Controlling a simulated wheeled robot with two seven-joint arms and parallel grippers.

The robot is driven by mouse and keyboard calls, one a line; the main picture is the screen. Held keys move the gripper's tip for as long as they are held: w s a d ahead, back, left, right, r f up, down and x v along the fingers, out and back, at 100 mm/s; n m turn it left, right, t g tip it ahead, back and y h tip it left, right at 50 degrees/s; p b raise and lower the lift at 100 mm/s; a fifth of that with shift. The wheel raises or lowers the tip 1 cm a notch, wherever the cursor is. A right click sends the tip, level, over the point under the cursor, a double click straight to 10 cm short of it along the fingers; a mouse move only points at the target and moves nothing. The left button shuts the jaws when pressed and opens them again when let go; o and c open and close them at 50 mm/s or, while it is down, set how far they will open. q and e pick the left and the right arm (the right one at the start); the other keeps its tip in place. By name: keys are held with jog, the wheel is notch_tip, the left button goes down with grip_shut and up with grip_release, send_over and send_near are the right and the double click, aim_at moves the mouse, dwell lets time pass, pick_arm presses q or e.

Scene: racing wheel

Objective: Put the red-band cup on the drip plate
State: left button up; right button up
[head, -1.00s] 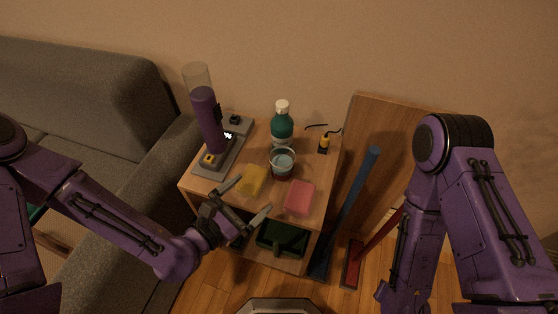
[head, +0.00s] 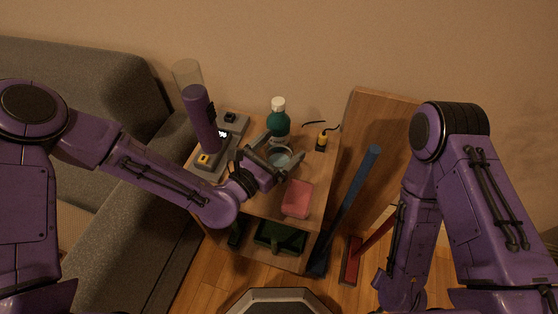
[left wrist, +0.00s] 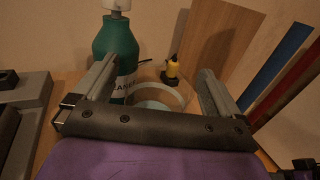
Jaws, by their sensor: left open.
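The cup (head: 280,155) is a clear, round, open-topped vessel standing upright on the small wooden stand. In the left wrist view its pale rim (left wrist: 170,92) shows between the fingers, its lower part hidden by my gripper; I cannot make out a red band now. My left gripper (head: 284,147) is open, one finger on each side of the cup; I cannot tell whether they touch it. A purple cylinder machine (head: 201,120) with a clear top stands on a grey base (head: 208,171) at the stand's left; I cannot tell which part is the drip plate. My right gripper is out of view.
A green bottle (head: 279,122) with a white cap stands close behind the cup. A pink block (head: 297,199) lies in front. A small yellow-and-black item (head: 321,142) with a cable is at the back right. A blue bar (head: 356,187) leans at the stand's right side.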

pick_arm(q)
jog(key=c, duration=1.5)
jog(key=shift+c, duration=0.8)
jog(key=shift+r, duration=0.1)
